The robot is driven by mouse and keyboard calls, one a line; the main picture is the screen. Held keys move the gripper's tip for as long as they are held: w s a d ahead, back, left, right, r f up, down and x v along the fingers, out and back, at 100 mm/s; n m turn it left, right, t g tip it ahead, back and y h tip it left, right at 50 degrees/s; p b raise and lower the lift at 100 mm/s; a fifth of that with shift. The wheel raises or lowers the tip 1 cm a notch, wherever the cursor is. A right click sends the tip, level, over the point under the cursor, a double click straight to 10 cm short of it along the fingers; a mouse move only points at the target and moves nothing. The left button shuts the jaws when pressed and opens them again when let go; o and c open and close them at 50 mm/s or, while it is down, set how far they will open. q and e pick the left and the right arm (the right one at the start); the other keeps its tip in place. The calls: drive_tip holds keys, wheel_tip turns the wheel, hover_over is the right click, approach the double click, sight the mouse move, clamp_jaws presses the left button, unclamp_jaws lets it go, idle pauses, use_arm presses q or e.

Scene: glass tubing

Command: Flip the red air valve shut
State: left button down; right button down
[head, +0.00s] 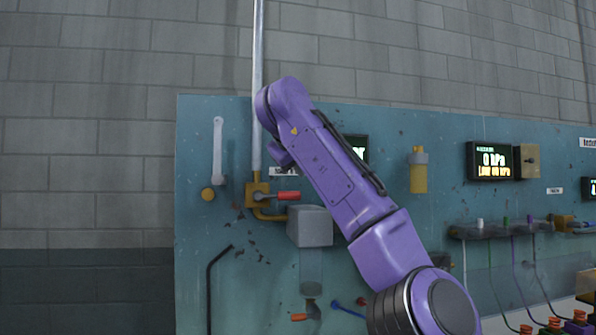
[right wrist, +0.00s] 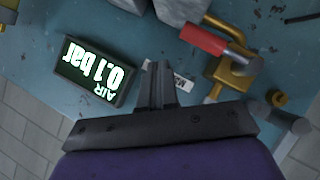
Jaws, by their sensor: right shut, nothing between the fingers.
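The red air valve handle (head: 289,195) sticks out sideways to the right from a brass valve body (head: 257,193) on the teal panel, across the line of the upright grey pipe. In the right wrist view the red handle (right wrist: 203,40) and brass body (right wrist: 230,72) are at the upper right. My right gripper (right wrist: 158,70) is shut and empty, beside the valve and apart from the handle. A white label lies partly behind its fingers. In the head view my right arm hides the fingertips. My left gripper is not in view.
A display (right wrist: 97,70) reads "AIR 0.1 bar" in the right wrist view; my arm partly covers it in the head view. A grey box (head: 310,226) sits below right of the handle. The grey pipe (head: 257,90) rises above the valve. Another display (head: 490,160) is farther right.

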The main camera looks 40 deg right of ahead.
drive_tip(key=s+a+r+b, duration=0.1)
drive_tip(key=s+a+r, duration=0.3)
drive_tip(key=s+r, duration=0.2)
drive_tip(key=shift+s+a, duration=0.35)
drive_tip(key=shift+s, duration=0.25)
